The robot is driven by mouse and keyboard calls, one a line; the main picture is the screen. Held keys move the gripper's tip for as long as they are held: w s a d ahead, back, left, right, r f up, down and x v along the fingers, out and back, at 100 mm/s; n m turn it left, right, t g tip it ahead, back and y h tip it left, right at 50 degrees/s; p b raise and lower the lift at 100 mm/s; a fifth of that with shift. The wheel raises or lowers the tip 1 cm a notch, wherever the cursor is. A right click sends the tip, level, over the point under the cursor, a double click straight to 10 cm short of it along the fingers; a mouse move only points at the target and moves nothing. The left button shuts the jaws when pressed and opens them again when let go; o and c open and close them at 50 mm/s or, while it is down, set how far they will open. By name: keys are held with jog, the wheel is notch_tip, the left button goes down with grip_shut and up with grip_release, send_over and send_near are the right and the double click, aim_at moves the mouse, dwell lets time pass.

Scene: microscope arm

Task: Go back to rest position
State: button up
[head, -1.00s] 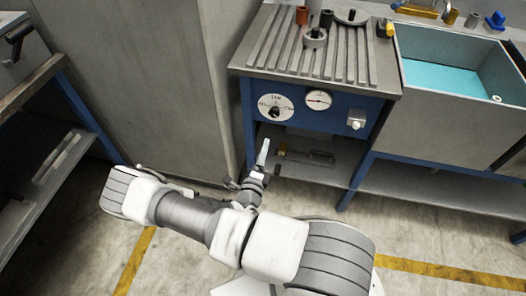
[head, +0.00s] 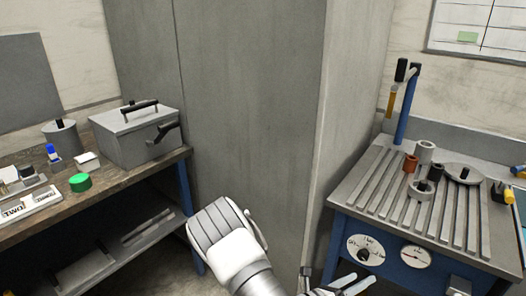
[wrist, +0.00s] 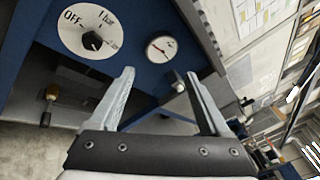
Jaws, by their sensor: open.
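My gripper (wrist: 160,77) is open and empty in the wrist view, its two pale fingers apart with nothing between them. In the head view my gripper (head: 352,286) shows only partly at the bottom edge, just in front of the blue-fronted slotted bench (head: 372,197). The wrist view faces that bench's front, with a round OFF dial plate (wrist: 88,28) at upper left and a pressure gauge (wrist: 162,48) beyond the fingers. My arm is bent low in front of the grey cabinet (head: 250,110).
A wooden-topped bench (head: 105,203) stands at left with a grey lidded box (head: 135,135) and a green round piece (head: 80,182). The slotted bench holds several rings and a blue post (head: 408,105). The grey cabinet fills the middle, close behind my arm.

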jog(key=s+r+m+g+y+p, duration=0.2)
jog(key=s+r+m+g+y, duration=0.6)
jog(key=r+m, duration=1)
jog(key=s+a+r+m+t+y+p, duration=0.1)
jog(key=s+a+r+m+t+y, duration=0.1)
jog(key=s+a+r+m+y, duration=0.2)
jog(key=s+a+r+m+t+y+p, duration=0.2)
jog(key=s+a+r+m, duration=0.4)
jog(key=r+m, duration=0.4)
jog(key=shift+s+a+r+t+y, duration=0.3)
jog(key=shift+a+r+t+y, duration=0.55)
jog(key=shift+r, duration=0.65)
jog(key=shift+d, duration=0.1)
